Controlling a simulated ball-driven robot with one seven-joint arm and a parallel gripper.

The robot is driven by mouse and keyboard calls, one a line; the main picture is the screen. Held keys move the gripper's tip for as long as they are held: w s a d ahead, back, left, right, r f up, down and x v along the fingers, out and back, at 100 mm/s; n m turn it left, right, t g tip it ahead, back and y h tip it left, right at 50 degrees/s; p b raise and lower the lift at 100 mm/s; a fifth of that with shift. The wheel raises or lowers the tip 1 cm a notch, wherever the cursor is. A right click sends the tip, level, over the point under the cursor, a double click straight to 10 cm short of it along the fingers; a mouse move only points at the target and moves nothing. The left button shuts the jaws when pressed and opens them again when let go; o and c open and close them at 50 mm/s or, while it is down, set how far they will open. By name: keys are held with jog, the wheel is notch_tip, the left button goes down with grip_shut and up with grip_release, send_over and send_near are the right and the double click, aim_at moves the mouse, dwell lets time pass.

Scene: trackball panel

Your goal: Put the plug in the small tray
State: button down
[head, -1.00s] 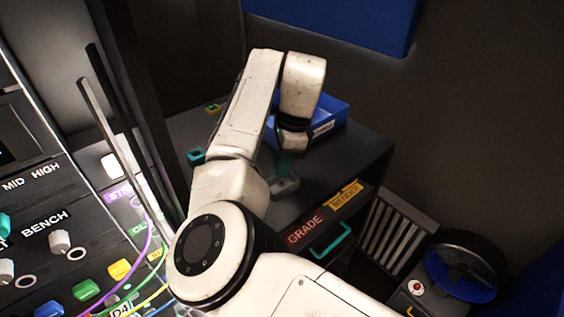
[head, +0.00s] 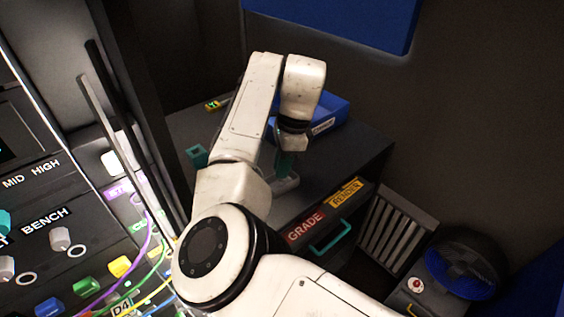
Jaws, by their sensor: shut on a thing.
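My gripper (head: 289,150) points down over the dark cabinet top, beneath my bent white wrist. It is shut on a teal piece (head: 285,163), which I take to be the plug. Most of the jaws and the grip itself are dark and partly hidden. A small pale grey tray (head: 290,184) lies on the cabinet top just below the teal piece, partly covered by my arm. I cannot tell whether the teal piece touches the tray.
A blue bin (head: 333,108) stands behind my wrist. A teal cup-like block (head: 197,155) and a small yellow-green item (head: 213,104) lie left on the cabinet top (head: 350,155). Below are the drawer labels and a teal handle (head: 331,238). The cable panel (head: 70,220) is at left.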

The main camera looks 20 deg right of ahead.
jog(key=c, duration=1)
grip_release()
jog(key=shift+c, duration=0.2)
notch_tip(320, 180, up, 10)
jog(key=d+b, duration=0.1)
jog(key=d, duration=0.1)
jog(key=shift+s+r, duration=0.2)
jog(key=shift+r, duration=0.05)
